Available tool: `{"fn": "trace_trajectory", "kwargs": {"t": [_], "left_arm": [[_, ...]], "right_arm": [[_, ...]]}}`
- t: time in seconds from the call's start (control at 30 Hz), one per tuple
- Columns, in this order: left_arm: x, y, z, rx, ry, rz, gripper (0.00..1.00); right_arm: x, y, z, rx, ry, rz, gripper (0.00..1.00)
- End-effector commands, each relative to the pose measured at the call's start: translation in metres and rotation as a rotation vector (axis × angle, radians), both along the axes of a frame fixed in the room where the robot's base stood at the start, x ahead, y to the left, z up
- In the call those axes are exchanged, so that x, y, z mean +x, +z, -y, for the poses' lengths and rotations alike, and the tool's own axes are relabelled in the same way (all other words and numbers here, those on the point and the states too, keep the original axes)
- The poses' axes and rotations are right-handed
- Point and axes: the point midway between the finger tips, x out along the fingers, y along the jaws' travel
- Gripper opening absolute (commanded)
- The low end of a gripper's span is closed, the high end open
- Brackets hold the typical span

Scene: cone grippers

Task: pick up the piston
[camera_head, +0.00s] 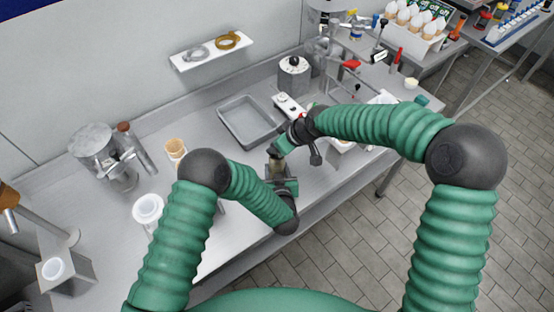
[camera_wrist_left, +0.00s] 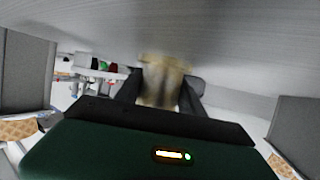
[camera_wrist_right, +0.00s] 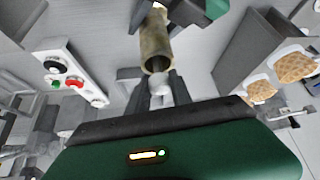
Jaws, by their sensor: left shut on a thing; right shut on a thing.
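A dull brass cylinder (camera_wrist_right: 155,45) shows in the right wrist view with its open end toward my right gripper. My left gripper (camera_wrist_left: 160,92) is shut on this cylinder, which is blurred in the left wrist view (camera_wrist_left: 162,78). My right gripper (camera_wrist_right: 160,98) is shut on a pale rounded piece (camera_wrist_right: 160,86) at the cylinder's open end; it looks like the piston. In the head view, the cylinder (camera_head: 276,168) is small between my two grippers, above the counter.
A grey metal tray (camera_head: 247,121) lies behind on the counter. Cone cups (camera_head: 175,149), a white container (camera_head: 148,209) and a metal machine (camera_head: 93,145) stand at left.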

Motion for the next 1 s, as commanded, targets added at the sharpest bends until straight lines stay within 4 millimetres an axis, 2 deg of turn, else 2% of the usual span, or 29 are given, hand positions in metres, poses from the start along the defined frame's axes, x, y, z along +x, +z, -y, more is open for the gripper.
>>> {"fn": "trace_trajectory", "kwargs": {"t": [0.73,0.87,1.0], "left_arm": [[0.0,0.0,0.0,0.0,0.0,-0.001,0.0],[0.0,0.0,0.0,0.0,0.0,-0.001,0.0],[0.0,0.0,0.0,0.0,0.0,-0.001,0.0]], "right_arm": [[0.0,0.002,0.0,0.0,-0.001,0.001,0.0],[0.002,0.019,0.0,0.0,-0.001,0.006,0.0],[0.002,0.058,0.001,0.0,-0.002,0.009,0.0]]}}
